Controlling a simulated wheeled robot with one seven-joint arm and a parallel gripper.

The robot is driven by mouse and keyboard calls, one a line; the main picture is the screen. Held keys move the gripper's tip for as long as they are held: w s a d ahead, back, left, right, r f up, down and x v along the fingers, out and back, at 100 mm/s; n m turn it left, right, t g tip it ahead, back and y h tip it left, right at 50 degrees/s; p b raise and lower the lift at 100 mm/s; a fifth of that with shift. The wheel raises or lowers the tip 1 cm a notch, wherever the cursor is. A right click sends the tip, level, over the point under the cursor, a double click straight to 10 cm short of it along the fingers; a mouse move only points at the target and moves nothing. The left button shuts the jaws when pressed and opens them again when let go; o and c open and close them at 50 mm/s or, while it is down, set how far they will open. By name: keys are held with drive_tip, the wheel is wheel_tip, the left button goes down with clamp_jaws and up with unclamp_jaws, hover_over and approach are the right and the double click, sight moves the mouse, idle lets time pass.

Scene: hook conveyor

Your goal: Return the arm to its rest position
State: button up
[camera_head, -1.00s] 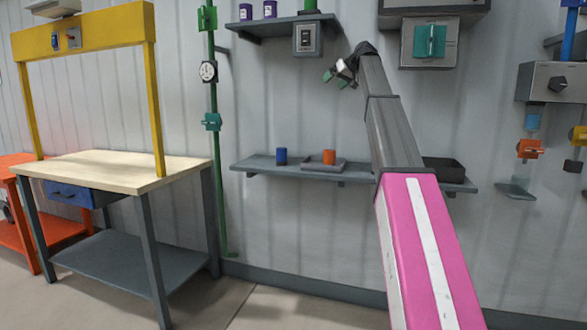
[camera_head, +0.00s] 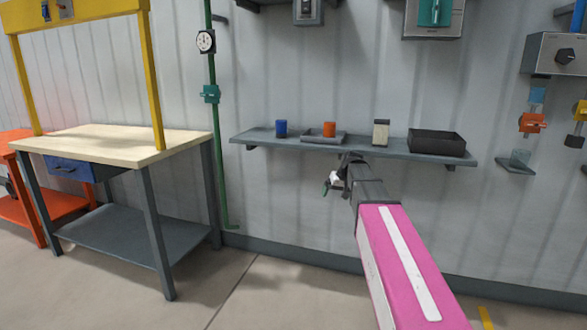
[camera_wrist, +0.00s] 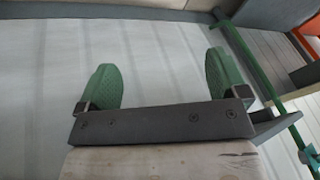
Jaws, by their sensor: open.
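My gripper (camera_head: 332,183) is at the end of my pink and grey arm, just below the front of the wall shelf in the head view. In the wrist view, the two green finger pads of my gripper (camera_wrist: 162,82) stand wide apart with nothing between them. The pale wall fills most of the background behind them. My arm slopes down and toward the bottom right of the head view.
The wall shelf (camera_head: 270,141) bears a blue cup (camera_head: 281,128), an orange cup (camera_head: 329,129) on a tray, a pale box (camera_head: 381,132) and a black bin (camera_head: 437,142). A workbench (camera_head: 110,142) stands left, beside a green pipe (camera_head: 217,140).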

drive_tip(key=s+f+g+h, duration=0.1)
drive_tip(key=s+f, duration=1)
drive_tip(key=s, duration=0.3)
drive_tip(key=s+d+f+m+g+h, duration=0.1)
drive_tip(key=s+f+g+h, duration=0.1)
drive_tip(key=s+f, duration=1)
drive_tip(key=s, duration=0.2)
drive_tip(key=shift+s+d+m, duration=0.3)
drive_tip(key=shift+s, duration=0.1)
